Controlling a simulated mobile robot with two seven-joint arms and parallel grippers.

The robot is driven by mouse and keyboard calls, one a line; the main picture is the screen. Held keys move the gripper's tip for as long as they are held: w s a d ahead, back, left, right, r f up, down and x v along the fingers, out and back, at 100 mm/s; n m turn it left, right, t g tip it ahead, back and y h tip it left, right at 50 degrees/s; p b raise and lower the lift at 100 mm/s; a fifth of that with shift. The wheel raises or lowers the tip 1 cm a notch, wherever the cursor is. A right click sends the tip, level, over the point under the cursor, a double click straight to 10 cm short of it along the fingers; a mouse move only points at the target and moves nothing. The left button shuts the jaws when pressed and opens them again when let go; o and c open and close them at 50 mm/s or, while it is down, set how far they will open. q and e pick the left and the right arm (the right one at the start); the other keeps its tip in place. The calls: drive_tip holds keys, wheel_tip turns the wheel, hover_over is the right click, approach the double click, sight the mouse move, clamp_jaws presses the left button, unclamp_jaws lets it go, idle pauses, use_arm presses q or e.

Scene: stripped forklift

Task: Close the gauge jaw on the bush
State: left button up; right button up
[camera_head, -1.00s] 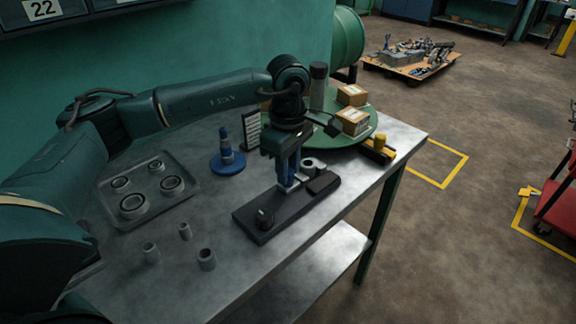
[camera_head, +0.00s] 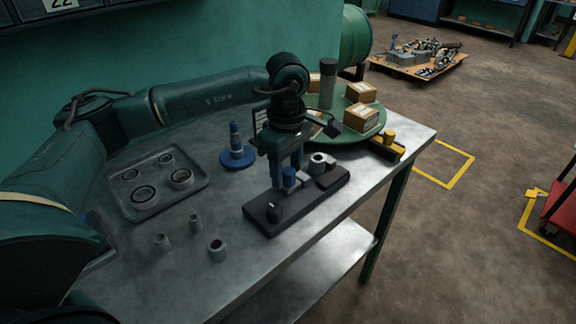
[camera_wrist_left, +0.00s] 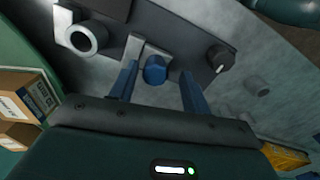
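The gauge is a dark base plate (camera_head: 262,222) on the steel table, with a black knob (camera_head: 274,212), a grey jaw and a blue peg (camera_head: 289,177). The peg also shows in the left wrist view (camera_wrist_left: 155,70), beside the grey L-shaped jaw (camera_wrist_left: 147,48). The bush, a grey ring (camera_head: 319,162), sits at the gauge's far end; in the wrist view (camera_wrist_left: 80,38) it looks apart from the jaw. My left gripper (camera_head: 288,168) is open above the gauge. Its blue fingers stand on either side of the peg with gaps. My right gripper is out of view.
A tray with several rings (camera_head: 146,212) lies left, and loose bushes (camera_head: 217,250) stand in front. A blue stand (camera_head: 237,157) is behind. A green turntable (camera_head: 352,134) with boxes and a yellow-handled item (camera_head: 388,142) are at the right.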

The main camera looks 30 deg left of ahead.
sight(287, 171)
use_arm(q)
drive_tip(key=shift+w, duration=0.1)
drive_tip(key=shift+r, duration=0.35)
wheel_tip(287, 171, up, 12)
drive_tip(key=shift+r+b, duration=0.25)
drive_tip(key=shift+b, duration=0.15)
